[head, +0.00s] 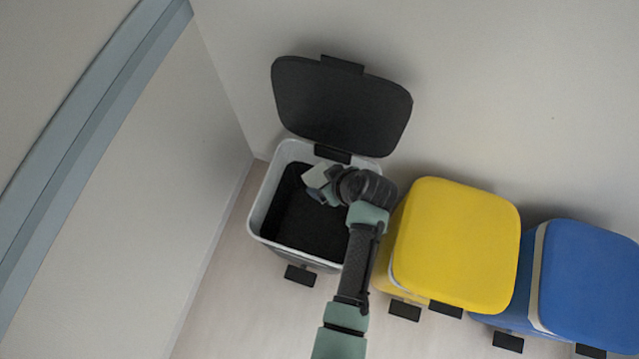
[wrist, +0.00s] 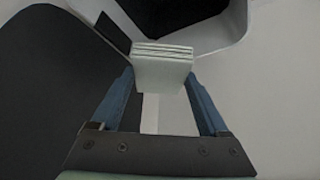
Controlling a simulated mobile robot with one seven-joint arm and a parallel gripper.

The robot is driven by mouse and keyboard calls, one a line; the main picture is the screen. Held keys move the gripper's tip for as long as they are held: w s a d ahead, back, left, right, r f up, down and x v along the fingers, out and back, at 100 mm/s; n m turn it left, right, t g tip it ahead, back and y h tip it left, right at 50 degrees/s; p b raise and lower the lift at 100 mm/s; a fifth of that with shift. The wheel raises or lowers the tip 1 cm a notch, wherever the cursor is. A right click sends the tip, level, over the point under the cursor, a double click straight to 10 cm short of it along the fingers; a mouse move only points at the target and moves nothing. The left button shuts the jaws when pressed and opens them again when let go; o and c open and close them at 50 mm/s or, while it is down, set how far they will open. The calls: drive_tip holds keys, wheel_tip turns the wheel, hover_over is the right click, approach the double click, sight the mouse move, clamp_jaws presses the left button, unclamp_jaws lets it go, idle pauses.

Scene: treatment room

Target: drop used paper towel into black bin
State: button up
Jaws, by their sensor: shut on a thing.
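The black bin (head: 284,259) has a light grey rim and a dark inside, and its black lid (head: 342,108) stands open against the wall. My gripper (head: 318,190) is over the bin's opening, near its back right part. It is shut on the used paper towel (head: 316,176), a pale folded stack. In the wrist view the towel (wrist: 163,68) sits between the two blue fingers of my gripper (wrist: 163,85), with its folded layers showing at the top. My arm hides part of the bin's right side.
A bin with a closed yellow lid (head: 456,245) stands just right of the open bin. A bin with a closed blue lid (head: 592,285) stands further right. A wall rises close on the left. Pale floor (head: 240,320) is clear in front.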

drive_tip(key=w+f+n+b, duration=0.1)
drive_tip(key=b, duration=0.1)
drive_tip(key=w+f+n+b, duration=0.1)
drive_tip(key=f+b, duration=0.1)
drive_tip(key=w+f+n+g+y+b, duration=0.1)
drive_tip(key=f+b, duration=0.1)
drive_tip(key=shift+w+a, duration=0.1)
drive_tip(key=shift+a, duration=0.1)
wheel_tip(320, 180, down, 6)
drive_tip(key=b, duration=0.5)
drive_tip(key=shift+r+b, duration=0.1)
drive_tip(key=shift+b, duration=0.3)
drive_tip(key=o, duration=1.1)
drive_tip(key=shift+c, duration=0.2)
drive_tip(key=shift+r, duration=0.1)
drive_tip(key=p+v, duration=0.4)
drive_tip(key=v, duration=0.8)
drive_tip(key=shift+d+r, duration=0.25)
drive_tip(key=shift+r, duration=0.05)
